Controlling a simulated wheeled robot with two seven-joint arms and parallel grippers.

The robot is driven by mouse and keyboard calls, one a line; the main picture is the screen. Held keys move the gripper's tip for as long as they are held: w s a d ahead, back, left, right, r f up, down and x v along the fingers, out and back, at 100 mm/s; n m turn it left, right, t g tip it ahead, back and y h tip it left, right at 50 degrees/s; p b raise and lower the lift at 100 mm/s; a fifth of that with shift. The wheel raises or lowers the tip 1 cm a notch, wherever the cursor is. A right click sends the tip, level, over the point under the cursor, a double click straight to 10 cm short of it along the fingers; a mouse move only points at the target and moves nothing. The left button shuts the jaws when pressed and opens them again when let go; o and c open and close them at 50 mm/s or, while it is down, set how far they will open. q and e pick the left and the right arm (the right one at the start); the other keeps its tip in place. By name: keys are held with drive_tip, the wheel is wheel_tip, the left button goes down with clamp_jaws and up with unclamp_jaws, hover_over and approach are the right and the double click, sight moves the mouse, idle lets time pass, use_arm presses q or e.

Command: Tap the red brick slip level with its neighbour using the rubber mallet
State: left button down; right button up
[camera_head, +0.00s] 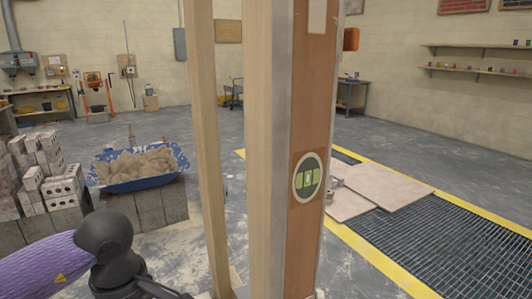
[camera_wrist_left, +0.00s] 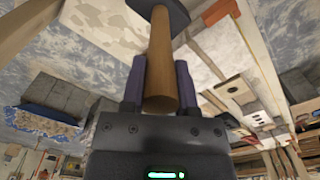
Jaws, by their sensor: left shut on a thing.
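In the left wrist view my left gripper (camera_wrist_left: 160,82) is shut on the wooden handle of the rubber mallet (camera_wrist_left: 160,55). The mallet's dark head is at the top edge of that view, beyond the fingertips and partly cut off. In the head view my left arm comes in at the lower left, with its purple sleeve and black joint; the gripper itself does not show there. I cannot make out the red brick slip or its neighbour in either view. My right gripper is in neither view.
A blue tub (camera_head: 130,186) of mortar sits on grey blocks at left, beside stacked bricks (camera_head: 62,190). Flat boards (camera_head: 385,190) lie by a floor grating (camera_head: 440,240).

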use_arm(q)
drive_tip(key=s+d+f+m+b, duration=0.2)
drive_tip(key=d+m, duration=0.3)
drive_tip(key=m, duration=0.8)
drive_tip(key=shift+s+f+b, duration=0.3)
drive_tip(key=shift+s+f, duration=0.05)
drive_tip(key=shift+s, duration=0.5)
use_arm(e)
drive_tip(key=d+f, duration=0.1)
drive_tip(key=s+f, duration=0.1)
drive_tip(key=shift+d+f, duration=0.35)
use_arm(q)
drive_tip(key=shift+r, duration=0.1)
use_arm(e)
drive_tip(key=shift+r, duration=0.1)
